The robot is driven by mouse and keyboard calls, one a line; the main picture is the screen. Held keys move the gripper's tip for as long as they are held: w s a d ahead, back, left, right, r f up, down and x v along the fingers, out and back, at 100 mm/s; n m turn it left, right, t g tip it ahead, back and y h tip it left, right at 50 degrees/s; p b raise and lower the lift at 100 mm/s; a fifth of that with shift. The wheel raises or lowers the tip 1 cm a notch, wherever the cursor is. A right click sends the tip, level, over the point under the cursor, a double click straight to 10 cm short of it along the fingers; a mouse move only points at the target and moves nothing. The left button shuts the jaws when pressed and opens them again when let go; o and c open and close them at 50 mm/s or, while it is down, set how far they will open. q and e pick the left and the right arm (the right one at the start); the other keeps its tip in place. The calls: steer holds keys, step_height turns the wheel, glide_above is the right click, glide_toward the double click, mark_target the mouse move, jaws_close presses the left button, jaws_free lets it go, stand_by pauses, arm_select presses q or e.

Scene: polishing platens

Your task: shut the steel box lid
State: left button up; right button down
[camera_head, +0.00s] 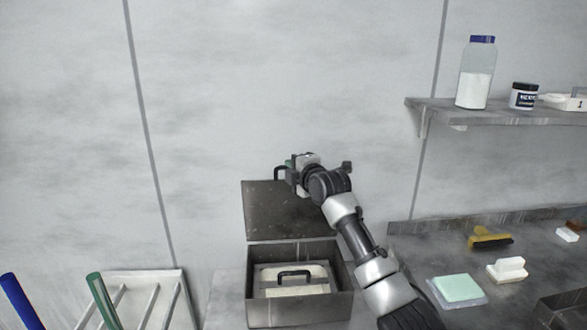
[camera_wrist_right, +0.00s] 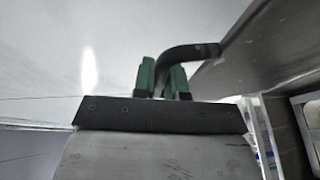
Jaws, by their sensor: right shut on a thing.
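The steel box (camera_head: 300,312) stands open on the low surface at the bottom middle of the head view. Its grey lid (camera_head: 270,212) is raised at the back, roughly upright. The lid's dark handle (camera_head: 277,174) shows near the lid's top edge, and it also shows as a curved bar in the right wrist view (camera_wrist_right: 195,51). My right gripper (camera_head: 290,163) is shut on this handle; its green fingertips show in the wrist view (camera_wrist_right: 162,80) on either side of the bar. The arm partly hides the lid's right side. My left gripper is not in view.
Inside the box lies a pale block with a black handle (camera_head: 293,274). A steel bench (camera_head: 405,250) at right holds a yellow-black brush (camera_head: 490,238), a green pad (camera_head: 458,290) and a white brush (camera_head: 507,270). A shelf (camera_head: 500,115) holds jars. A rack (camera_head: 150,285) stands left.

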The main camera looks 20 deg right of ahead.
arm_select(q)
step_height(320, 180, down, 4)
steer(key=b, duration=0.4)
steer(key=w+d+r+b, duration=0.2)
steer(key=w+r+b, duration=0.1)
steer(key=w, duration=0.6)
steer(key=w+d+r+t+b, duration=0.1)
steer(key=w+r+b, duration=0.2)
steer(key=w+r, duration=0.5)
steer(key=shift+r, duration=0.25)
arm_select(e)
steer(key=s+a+f+n+t, duration=0.1)
steer(key=s+a+f+t, duration=0.1)
steer(key=s, duration=0.4)
steer(key=s+a+f+n+t+y, duration=0.1)
steer(key=s+f+n+t, duration=0.1)
steer(key=s, duration=0.5)
steer(key=shift+s+a+f+t+y, duration=0.35)
steer(key=shift+f+t, duration=0.55)
steer(key=shift+t, duration=0.3)
steer(key=shift+w, duration=0.1)
steer(key=c, duration=1.2)
jaws_free()
